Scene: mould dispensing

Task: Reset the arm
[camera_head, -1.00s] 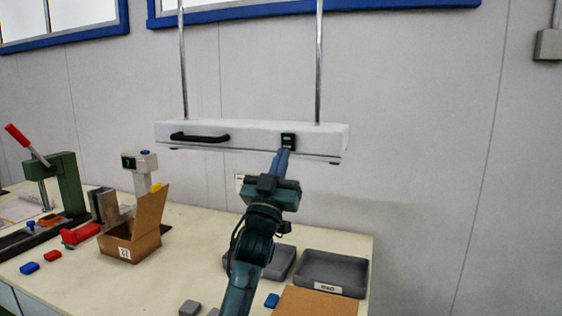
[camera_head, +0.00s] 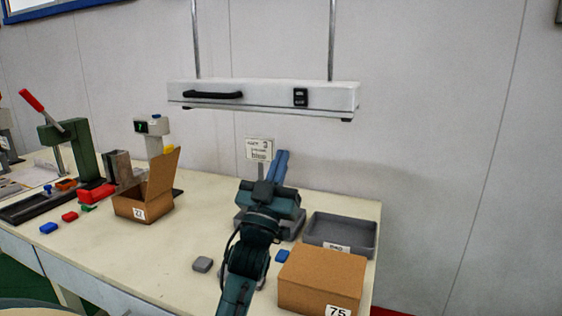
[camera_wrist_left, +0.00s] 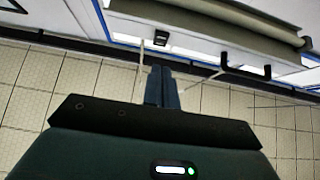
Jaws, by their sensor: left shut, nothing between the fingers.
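My left arm reaches up over the table (camera_head: 110,258) in the head view. My left gripper (camera_head: 282,156) is shut and empty, its blue fingers together and pointing up, below the white hanging lamp bar (camera_head: 270,96). The gripper is apart from the bar and its black switch (camera_head: 300,97). In the left wrist view the closed fingers (camera_wrist_left: 162,72) also show, with the bar's black handle (camera_wrist_left: 240,68) and the switch (camera_wrist_left: 162,40) beyond them. My right gripper is not in either view.
A closed box (camera_head: 318,278) and an open box (camera_head: 130,208) stand on the table. A green press (camera_head: 78,150) and several small blocks are at left. Wall space at right is clear.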

